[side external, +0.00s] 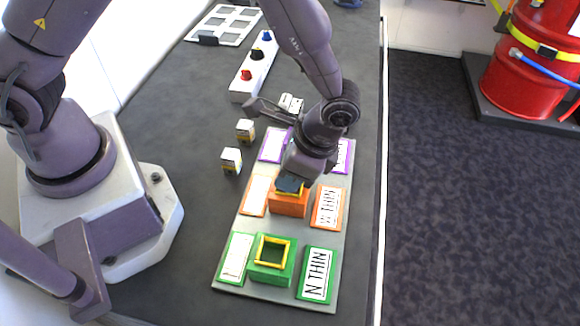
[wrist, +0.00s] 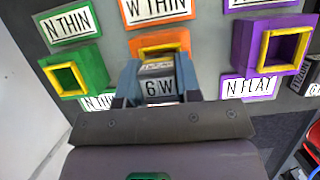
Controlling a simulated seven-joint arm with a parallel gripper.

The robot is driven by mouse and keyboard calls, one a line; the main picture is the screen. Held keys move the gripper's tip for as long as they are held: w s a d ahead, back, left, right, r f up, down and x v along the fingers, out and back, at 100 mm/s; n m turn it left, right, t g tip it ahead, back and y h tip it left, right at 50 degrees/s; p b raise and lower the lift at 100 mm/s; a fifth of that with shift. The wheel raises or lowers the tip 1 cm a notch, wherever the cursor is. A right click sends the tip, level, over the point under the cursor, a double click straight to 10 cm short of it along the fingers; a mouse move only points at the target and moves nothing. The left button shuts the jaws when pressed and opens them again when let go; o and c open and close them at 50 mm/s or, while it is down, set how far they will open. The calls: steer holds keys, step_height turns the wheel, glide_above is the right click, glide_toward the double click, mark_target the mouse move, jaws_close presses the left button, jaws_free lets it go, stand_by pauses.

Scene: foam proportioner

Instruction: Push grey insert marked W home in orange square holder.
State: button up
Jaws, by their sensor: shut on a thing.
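My gripper (wrist: 157,72) is shut on the grey insert (wrist: 158,86), whose pale face reads "G W" in the wrist view. The orange square holder (wrist: 160,42) is right behind the insert there, partly hidden by it and by my fingers. In the side external view my gripper (side external: 290,182) points down at the top of the orange holder (side external: 289,204), with a bit of yellow rim showing. The insert is at the holder's mouth; how deep it sits, if at all, I cannot tell.
A green holder (side external: 272,258) with an empty yellow-rimmed opening stands in front. A purple holder (wrist: 272,45) is on the other side, also open. Label plates flank the holders. Loose inserts (side external: 231,160) lie left of the grey board (side external: 275,297). A knob box (side external: 255,66) stands farther back.

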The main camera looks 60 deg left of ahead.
stand_by(0.3)
steer(key=o, duration=1.3)
steer(key=shift+o, duration=0.2)
steer(key=shift+r, duration=3)
steer(key=shift+c, duration=0.3)
